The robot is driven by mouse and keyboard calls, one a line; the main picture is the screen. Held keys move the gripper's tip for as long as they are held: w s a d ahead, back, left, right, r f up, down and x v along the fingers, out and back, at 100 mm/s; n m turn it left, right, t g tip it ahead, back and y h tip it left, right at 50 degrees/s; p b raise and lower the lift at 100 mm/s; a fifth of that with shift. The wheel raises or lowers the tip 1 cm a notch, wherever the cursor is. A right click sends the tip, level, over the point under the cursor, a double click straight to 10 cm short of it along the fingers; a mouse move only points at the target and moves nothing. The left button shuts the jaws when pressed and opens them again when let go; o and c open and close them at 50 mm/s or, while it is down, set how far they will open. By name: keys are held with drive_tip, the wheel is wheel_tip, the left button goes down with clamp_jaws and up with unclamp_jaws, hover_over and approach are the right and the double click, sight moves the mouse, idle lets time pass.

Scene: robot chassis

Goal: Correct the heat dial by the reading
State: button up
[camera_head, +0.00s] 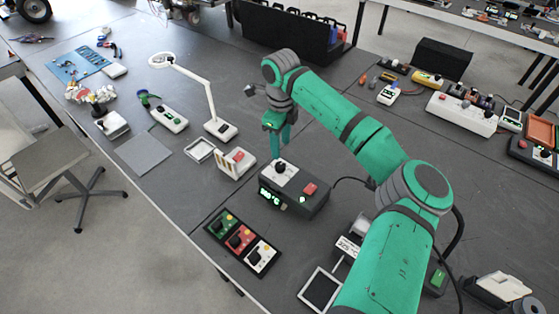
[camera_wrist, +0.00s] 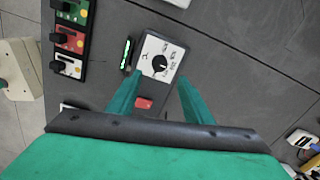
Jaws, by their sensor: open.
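The heat dial is a black round knob (camera_wrist: 160,63) on a white marked plate, on top of a dark control box. In the head view the knob (camera_head: 280,167) stands on the same box (camera_head: 313,205), beside a red button (camera_head: 310,188). A green lit display (camera_head: 269,196) is on the box's front face; its digits are too small to read surely. My gripper (camera_head: 279,153) points down just above the dial. In the wrist view its two green fingers (camera_wrist: 153,88) are spread wide, with the dial between and beyond them. Nothing is between the fingertips.
A panel with green, red and white slider modules (camera_head: 241,242) lies in front of the box. A small white device with a red button (camera_head: 237,162) stands to the left. A black-screened tablet (camera_head: 320,290) lies near the front edge. A desk lamp (camera_head: 209,103) stands behind left.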

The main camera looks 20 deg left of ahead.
sight(280, 165)
wheel_tip(280, 165, down, 8)
drive_tip(key=shift+a+f, duration=0.15)
drive_tip(key=shift+f, duration=0.2)
drive_tip(key=shift+s, duration=0.1)
drive_tip(key=c, duration=1.1)
drive_tip(key=shift+o, duration=0.2)
